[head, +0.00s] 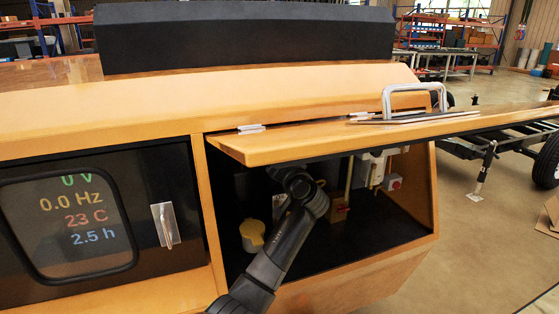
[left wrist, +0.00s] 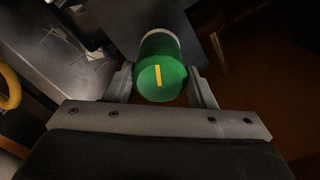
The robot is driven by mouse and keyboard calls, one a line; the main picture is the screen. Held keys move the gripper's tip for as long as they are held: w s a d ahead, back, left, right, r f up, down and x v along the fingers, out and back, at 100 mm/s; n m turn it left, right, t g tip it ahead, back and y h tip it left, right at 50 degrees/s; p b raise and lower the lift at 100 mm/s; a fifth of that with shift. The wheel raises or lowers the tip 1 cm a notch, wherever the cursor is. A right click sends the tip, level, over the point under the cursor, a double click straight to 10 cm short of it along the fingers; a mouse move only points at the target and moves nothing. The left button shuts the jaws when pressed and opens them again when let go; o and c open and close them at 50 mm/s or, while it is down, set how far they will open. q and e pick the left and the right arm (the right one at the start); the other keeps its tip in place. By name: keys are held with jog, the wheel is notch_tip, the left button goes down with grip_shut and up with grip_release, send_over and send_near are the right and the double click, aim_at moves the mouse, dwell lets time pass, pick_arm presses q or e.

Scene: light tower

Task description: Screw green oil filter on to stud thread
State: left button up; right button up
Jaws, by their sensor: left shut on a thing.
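The green oil filter (left wrist: 161,78) shows in the left wrist view, a green cylinder with a yellow stripe on its end face and a pale rim at its far end. My left gripper (left wrist: 162,84) is shut on it, one finger on each side. In the head view my black left arm reaches into the open compartment under the raised lid, and its gripper and the filter are hidden there. The stud thread cannot be made out in either view. My right gripper is in neither view.
The orange lid (head: 370,132) is raised over the compartment. A yellow cap (head: 252,235) stands left of my arm inside. A small box with a red button (head: 394,183) hangs at the right. The compartment floor (head: 385,228) at front right is clear.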

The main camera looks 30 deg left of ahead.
pick_arm(q)
jog(key=shift+r+m+p, duration=0.25)
jog(key=shift+m+p, duration=0.05)
jog(key=shift+p, duration=0.25)
jog(key=m+p, duration=0.3)
jog(key=shift+r, duration=0.1)
jog(key=shift+m+p, duration=0.7)
jog(key=shift+f, duration=0.2)
